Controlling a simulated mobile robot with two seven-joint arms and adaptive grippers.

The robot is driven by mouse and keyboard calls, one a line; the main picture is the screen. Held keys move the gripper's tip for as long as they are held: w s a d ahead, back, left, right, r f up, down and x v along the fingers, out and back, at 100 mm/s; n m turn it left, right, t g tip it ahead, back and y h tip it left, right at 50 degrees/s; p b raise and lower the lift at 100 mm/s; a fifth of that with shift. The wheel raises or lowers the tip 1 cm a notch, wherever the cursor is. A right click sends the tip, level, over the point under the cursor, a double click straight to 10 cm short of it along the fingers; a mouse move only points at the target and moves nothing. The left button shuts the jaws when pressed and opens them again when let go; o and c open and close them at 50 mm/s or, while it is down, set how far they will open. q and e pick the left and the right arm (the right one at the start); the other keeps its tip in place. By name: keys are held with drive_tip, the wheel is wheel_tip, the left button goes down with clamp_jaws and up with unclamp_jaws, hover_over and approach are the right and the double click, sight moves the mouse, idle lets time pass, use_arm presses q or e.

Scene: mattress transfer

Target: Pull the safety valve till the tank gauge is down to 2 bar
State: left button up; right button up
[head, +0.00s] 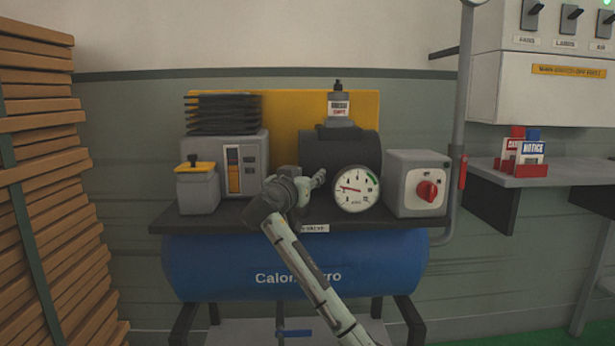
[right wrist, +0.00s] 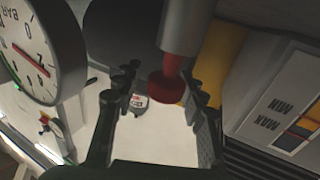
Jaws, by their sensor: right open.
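The blue tank (head: 295,265) stands on dark legs under a black shelf. The round white tank gauge (head: 356,189) faces me above it, its red needle pointing left and slightly up; the exact value is too small to read. The gauge also shows tilted in the right wrist view (right wrist: 38,48). The safety valve (right wrist: 168,85) shows there as a red knob below a grey stem, hidden in the head view. My right gripper (head: 318,179) is beside the gauge's left edge. In the wrist view its open fingers (right wrist: 157,92) stand on either side of the knob, not closed on it. My left gripper is out of view.
A grey box with a red rotary knob (head: 428,191) sits right of the gauge. A yellow-lidded jar (head: 198,188) and a grey unit (head: 240,160) are at left. Stacked wooden slats (head: 45,180) fill the far left. A vertical pipe (head: 461,110) stands at right.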

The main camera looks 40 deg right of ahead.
drive_tip(key=v, duration=1.2)
idle(0.3)
